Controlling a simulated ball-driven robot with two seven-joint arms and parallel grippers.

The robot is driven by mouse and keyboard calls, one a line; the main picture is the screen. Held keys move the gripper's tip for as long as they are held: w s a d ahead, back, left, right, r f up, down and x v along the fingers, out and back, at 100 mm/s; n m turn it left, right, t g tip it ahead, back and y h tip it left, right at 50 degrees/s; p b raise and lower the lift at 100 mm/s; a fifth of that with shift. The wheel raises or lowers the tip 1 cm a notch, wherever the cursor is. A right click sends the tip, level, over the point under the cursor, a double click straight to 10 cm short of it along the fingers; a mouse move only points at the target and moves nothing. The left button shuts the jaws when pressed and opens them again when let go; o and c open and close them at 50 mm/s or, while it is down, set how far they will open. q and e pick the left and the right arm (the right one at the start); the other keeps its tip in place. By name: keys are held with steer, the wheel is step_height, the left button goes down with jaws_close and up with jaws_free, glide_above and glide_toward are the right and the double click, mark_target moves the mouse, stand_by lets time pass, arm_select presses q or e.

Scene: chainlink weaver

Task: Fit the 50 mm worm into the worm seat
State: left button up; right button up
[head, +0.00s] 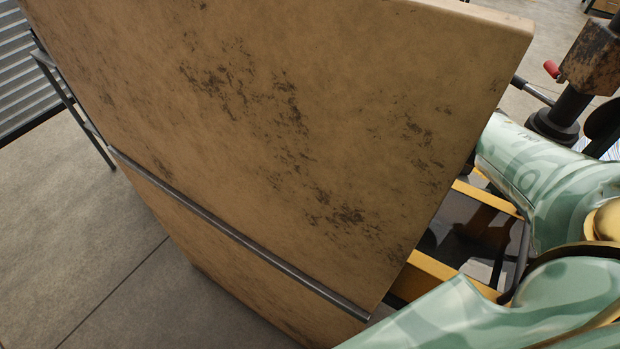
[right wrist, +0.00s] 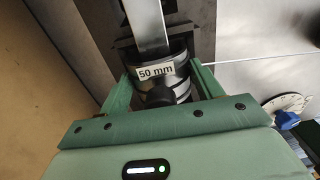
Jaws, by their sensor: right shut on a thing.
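In the right wrist view, my right gripper (right wrist: 158,78) has its two green fingers closed on either side of the 50 mm worm (right wrist: 181,89). The worm is a dark, shiny metal spiral piece with a white "50 mm" label facing me. A bright flat metal strip (right wrist: 146,20) runs up just beyond the worm. A dark metal block (right wrist: 199,32) stands behind them. I cannot tell whether this block is the worm seat or whether the worm touches it. My left gripper is not in view. The head view shows neither the worm nor a gripper.
A large worn tan panel (head: 330,130) with a metal rail (head: 235,235) fills most of the head view, beside my arms. A yellow frame (head: 440,272) and a dark machine with a red knob (head: 551,68) are at right. A dial with a blue knob (right wrist: 286,119) is right of the gripper.

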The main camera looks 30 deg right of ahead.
stand_by(0.4)
steer(key=o, duration=1.3)
steer(key=shift+f, duration=0.1)
steer(key=shift+o, duration=0.2)
step_height(320, 180, up, 8)
steer(key=p, duration=0.7)
steer(key=shift+s, duration=0.1)
